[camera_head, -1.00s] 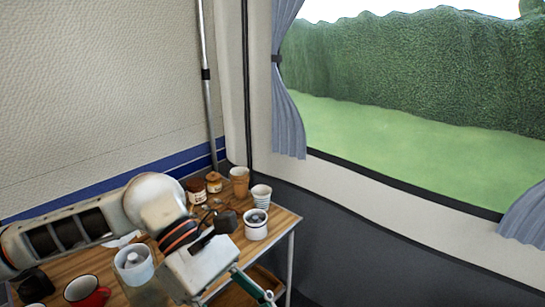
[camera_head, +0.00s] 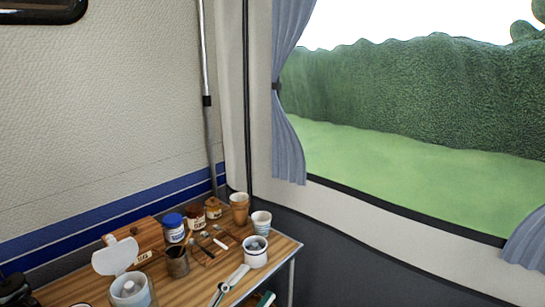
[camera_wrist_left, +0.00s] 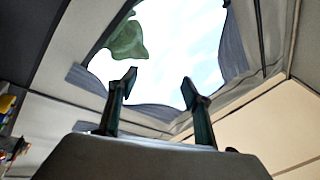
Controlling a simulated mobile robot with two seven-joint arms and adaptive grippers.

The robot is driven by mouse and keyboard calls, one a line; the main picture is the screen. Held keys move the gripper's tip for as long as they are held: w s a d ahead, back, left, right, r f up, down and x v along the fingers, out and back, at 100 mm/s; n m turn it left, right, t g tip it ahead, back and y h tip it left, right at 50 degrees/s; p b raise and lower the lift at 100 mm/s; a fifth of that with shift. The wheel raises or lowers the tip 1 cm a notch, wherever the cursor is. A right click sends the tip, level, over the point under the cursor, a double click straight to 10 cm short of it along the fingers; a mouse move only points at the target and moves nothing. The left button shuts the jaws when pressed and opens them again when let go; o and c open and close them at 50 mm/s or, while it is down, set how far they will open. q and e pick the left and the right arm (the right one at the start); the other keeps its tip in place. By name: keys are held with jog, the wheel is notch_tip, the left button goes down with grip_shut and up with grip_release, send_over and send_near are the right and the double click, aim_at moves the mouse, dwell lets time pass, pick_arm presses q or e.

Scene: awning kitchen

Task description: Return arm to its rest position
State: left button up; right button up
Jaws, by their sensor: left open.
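My left gripper (camera_wrist_left: 159,80) shows in the left wrist view. Its two dark teal fingers stand well apart with nothing between them. They point up toward the bright window and the tent wall, clear of any object. In the head view the left arm no longer covers the table, and I cannot make out the gripper there with certainty. My right gripper is in neither view.
The wooden table (camera_head: 70,292) holds a blue-lidded jar (camera_head: 174,228), a white enamel mug (camera_head: 256,252), a paper cup (camera_head: 261,222), a brown utensil pot (camera_head: 177,262) and a white canister (camera_head: 131,290). The tent wall and window stand behind.

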pick_arm(q)
jog(key=s+a+f+n+y, duration=0.1)
jog(key=a+f+n+y, duration=0.35)
jog(key=f, duration=0.35)
jog(key=s+a+f+n+y, duration=0.1)
jog(key=a+f+n+y, duration=0.3)
jog(key=f, duration=0.5)
jog(key=s+a+f+n+g+y, duration=0.1)
jog(key=s+a+f+n+g, duration=0.2)
jog(key=s+f, duration=0.3)
jog(key=s+a+f+n+g+y, duration=0.2)
jog(key=s+f, duration=0.4)
jog(key=f, duration=0.4)
jog(key=shift+s+a+f+n+g, duration=0.4)
jog(key=shift+a+n, duration=0.25)
jog(key=shift+a, duration=0.5)
jog(key=shift+w, duration=0.1)
